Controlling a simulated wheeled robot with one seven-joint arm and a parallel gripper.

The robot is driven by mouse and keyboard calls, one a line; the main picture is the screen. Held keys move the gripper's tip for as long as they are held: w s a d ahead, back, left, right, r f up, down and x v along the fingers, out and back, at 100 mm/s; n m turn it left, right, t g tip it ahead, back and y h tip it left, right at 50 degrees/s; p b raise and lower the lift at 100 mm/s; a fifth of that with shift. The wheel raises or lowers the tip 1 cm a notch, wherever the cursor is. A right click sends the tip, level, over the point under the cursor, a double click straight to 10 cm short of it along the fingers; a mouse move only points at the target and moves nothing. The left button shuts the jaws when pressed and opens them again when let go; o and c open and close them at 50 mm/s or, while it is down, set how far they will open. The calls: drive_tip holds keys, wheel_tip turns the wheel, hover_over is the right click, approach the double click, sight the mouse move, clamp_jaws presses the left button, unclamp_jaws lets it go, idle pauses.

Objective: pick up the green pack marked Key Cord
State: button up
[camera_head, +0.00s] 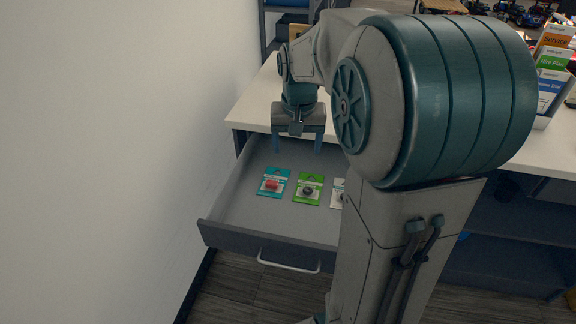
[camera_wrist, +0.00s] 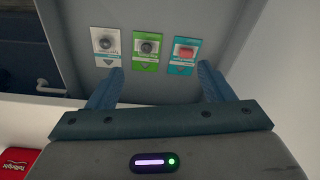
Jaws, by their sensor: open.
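The green pack (camera_head: 308,189) lies flat in the open drawer (camera_head: 240,207), between a teal pack and a white pack. It also shows in the wrist view (camera_wrist: 147,51), with a round dark item on its front; its lettering is too small to read. My gripper (camera_head: 297,146) is open and empty above the back part of the drawer, apart from the packs. In the wrist view its two fingers (camera_wrist: 160,84) point toward the row of packs, with the green pack ahead and slightly left of centre between them.
The teal pack (camera_head: 273,182) with a red item lies left of the green one, and the white pack (camera_head: 337,193) lies right, partly hidden by my arm. The counter (camera_head: 257,100) is behind the drawer. A wall (camera_head: 110,150) stands close on the left. A red box (camera_wrist: 17,162) shows in the wrist view.

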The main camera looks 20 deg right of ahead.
drive_tip(key=w+d+f+m+g+b, duration=0.1)
drive_tip(key=w+d+f+b, duration=0.1)
drive_tip(key=w+d+f, duration=0.3)
drive_tip(key=w+d+f+m+b, duration=0.2)
drive_tip(key=w+d+f, duration=0.1)
drive_tip(key=f, duration=0.4)
hover_over(308, 186)
wheel_tip(308, 186, down, 8)
drive_tip(key=shift+s+a+r, duration=0.1)
drive_tip(key=shift+s, duration=0.05)
drive_tip(key=shift+d+f+p, duration=0.2)
drive_tip(key=shift+f+p, duration=0.3)
drive_tip(key=shift+f, duration=2.45)
drive_tip(key=c, duration=1.1)
